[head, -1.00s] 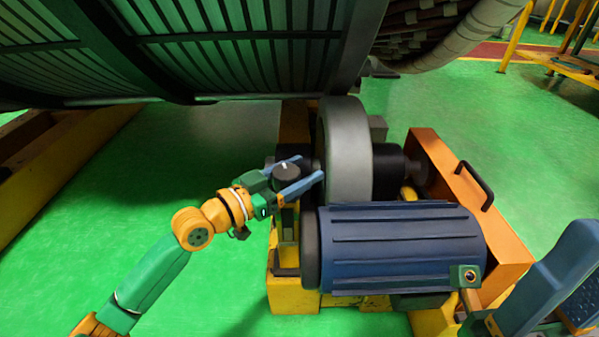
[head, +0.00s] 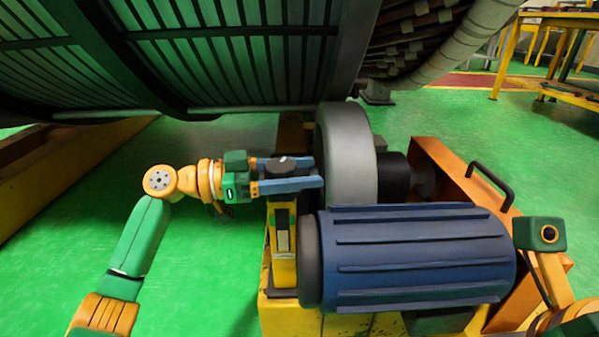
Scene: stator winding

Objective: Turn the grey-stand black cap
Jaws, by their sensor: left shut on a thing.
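The black cap (head: 284,164) is a small round dark knob with a pale mark on top, left of the grey roller wheel. My left gripper (head: 290,174) comes in from the left, with its two blue fingers on either side of the cap, and is shut on it. The stand under the cap is mostly hidden by the gripper; a yellow post (head: 283,250) shows below. Part of my right arm shows at the lower right; its gripper fingers are out of the picture.
A large grey wheel (head: 344,150) stands right beside the fingertips. A blue finned motor (head: 415,255) lies in front of it. An orange bracket with a black handle (head: 490,180) is at the right. The big slatted stator (head: 220,60) hangs overhead.

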